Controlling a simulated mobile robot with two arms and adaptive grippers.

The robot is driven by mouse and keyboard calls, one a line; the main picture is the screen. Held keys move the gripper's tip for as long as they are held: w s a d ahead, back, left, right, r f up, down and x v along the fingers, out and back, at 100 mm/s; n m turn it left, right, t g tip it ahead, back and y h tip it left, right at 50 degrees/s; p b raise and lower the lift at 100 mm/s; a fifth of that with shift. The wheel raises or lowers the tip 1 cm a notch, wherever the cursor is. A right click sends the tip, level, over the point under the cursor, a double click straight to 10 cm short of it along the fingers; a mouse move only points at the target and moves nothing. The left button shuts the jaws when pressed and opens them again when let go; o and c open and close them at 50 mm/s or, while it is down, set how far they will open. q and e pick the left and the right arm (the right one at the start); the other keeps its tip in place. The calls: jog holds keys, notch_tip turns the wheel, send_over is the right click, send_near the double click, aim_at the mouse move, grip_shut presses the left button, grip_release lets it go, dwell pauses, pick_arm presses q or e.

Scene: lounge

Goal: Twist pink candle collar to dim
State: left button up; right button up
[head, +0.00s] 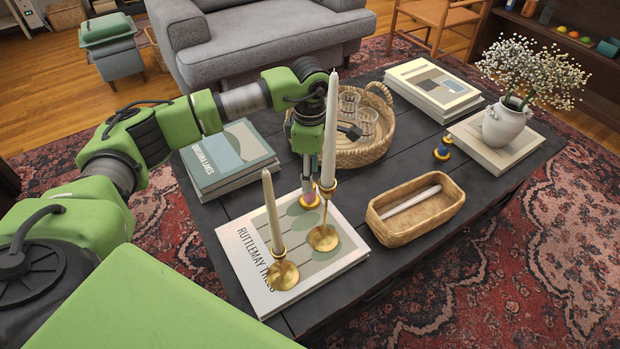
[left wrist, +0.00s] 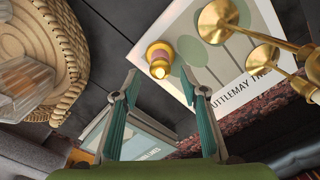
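The small candle with a pink collar and gold ends (head: 309,202) stands on the white book (head: 240,245) near the taller candlestick. In the left wrist view the pink and gold candle (left wrist: 160,58) stands upright, its bright end facing the camera. My left gripper (head: 308,182) points down above it. In the wrist view the left gripper's fingers (left wrist: 160,82) are open and empty, with the candle just beyond and between the fingertips. I cannot tell whether they touch it. In the head view the gripper and a tall candle partly hide it. My right gripper is not in view.
Two brass candlesticks with tall cream candles, the taller (head: 324,238) and the shorter (head: 283,275), stand close by on the book. A wicker tray (head: 375,150) with glasses is behind, a wooden bowl (head: 400,235) right, green books (head: 228,160) left. Bare black tabletop (head: 415,165) lies between.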

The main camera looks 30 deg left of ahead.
pick_arm(q)
notch_tip(320, 180, up, 9)
dwell(0.3)
dwell(0.5)
